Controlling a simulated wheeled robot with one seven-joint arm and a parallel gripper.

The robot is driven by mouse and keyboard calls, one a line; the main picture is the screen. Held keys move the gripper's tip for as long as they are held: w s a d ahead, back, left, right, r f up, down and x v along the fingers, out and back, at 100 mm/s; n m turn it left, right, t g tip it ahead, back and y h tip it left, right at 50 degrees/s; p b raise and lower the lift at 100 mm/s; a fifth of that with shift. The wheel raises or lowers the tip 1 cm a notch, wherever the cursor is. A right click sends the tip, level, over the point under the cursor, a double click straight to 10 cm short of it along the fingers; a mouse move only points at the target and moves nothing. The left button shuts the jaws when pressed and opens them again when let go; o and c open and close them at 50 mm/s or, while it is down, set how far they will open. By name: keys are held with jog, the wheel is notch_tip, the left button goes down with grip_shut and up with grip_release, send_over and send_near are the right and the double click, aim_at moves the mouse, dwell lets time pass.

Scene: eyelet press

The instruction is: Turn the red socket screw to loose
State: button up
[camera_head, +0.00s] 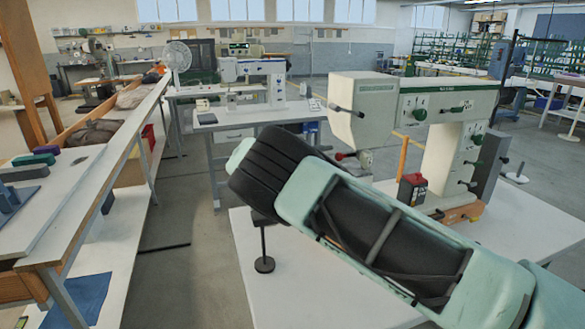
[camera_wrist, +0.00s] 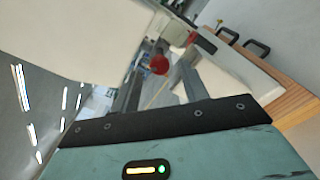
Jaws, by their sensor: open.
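A red round screw head (camera_wrist: 159,64) shows in the wrist view, between the two dark fingers of my gripper (camera_wrist: 160,72). The gripper is open, with space on both sides of the red head; I cannot tell how far beyond the fingertips it lies. In the head view a small red knob (camera_head: 340,156), likely the same part, sits below the head of the cream eyelet press (camera_head: 365,112). My arm crosses in front of the press table there and hides my fingers.
The press stands on a white table (camera_head: 300,290). A black box with a red top (camera_head: 412,187) is beside its column. A black stand with a round foot (camera_head: 265,264) is on the table's left part. A long bench (camera_head: 70,200) runs along the left.

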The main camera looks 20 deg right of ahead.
jog(key=a+b, duration=0.2)
jog(key=a, duration=0.9)
jog(key=shift+a, duration=0.35)
